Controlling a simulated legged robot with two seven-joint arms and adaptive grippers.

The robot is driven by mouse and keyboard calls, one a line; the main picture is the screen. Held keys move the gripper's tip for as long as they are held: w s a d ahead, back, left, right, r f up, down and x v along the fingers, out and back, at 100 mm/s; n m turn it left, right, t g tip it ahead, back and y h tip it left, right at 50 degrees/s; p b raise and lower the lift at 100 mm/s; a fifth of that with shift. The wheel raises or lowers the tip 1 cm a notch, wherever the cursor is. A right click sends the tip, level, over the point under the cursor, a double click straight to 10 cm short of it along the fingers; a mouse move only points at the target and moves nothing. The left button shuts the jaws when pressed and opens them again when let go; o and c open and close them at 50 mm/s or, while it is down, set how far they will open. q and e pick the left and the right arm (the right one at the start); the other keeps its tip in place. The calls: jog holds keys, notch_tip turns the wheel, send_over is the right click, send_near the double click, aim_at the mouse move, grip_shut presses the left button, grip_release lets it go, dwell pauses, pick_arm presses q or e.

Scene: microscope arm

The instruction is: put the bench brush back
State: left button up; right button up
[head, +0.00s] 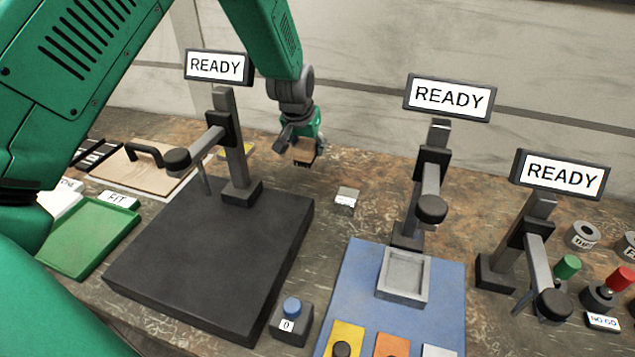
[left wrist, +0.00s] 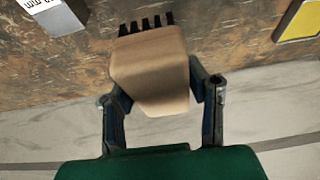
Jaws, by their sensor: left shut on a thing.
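The bench brush (left wrist: 150,72) has a tan wooden block with dark bristles. In the left wrist view it sits between the two fingers of my left gripper (left wrist: 160,95), which is shut on it, with the bristles pointing away from the palm. In the head view my left gripper (head: 301,137) is near the back wall, behind the dark plate, with the brush (head: 304,151) under it. Whether the bristles touch the bench cannot be told. My right gripper is not in view.
A small metal block (head: 345,200) lies to the right of the brush. A stand with a READY sign (head: 219,67) rises from the dark plate (head: 210,260) on the left.

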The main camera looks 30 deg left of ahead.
aim_at(303, 153)
pick_arm(q)
notch_tip(303, 153, down, 6)
jog(key=shift+r, duration=0.1)
jog(key=shift+d+f, duration=0.45)
jog(key=f, duration=0.3)
jog(key=shift+a, duration=0.2)
jog(key=shift+a+f, duration=0.2)
jog(key=shift+a, duration=0.2)
jog(key=o, duration=1.1)
jog(key=shift+a, duration=0.1)
jog(key=shift+d+r, duration=0.2)
jog(key=shift+d, duration=0.35)
jog(key=shift+d+r, duration=0.1)
jog(key=shift+r, duration=0.2)
jog(key=v, duration=0.7)
jog(key=a+v, duration=0.1)
jog(key=v, duration=0.2)
jog(key=shift+s+d+r, duration=0.1)
jog(key=shift+s+r, duration=0.05)
jog(key=shift+s, duration=0.05)
jog(key=shift+s+d+r, duration=0.15)
jog(key=shift+d+r, duration=0.2)
jog(key=shift+r, duration=0.1)
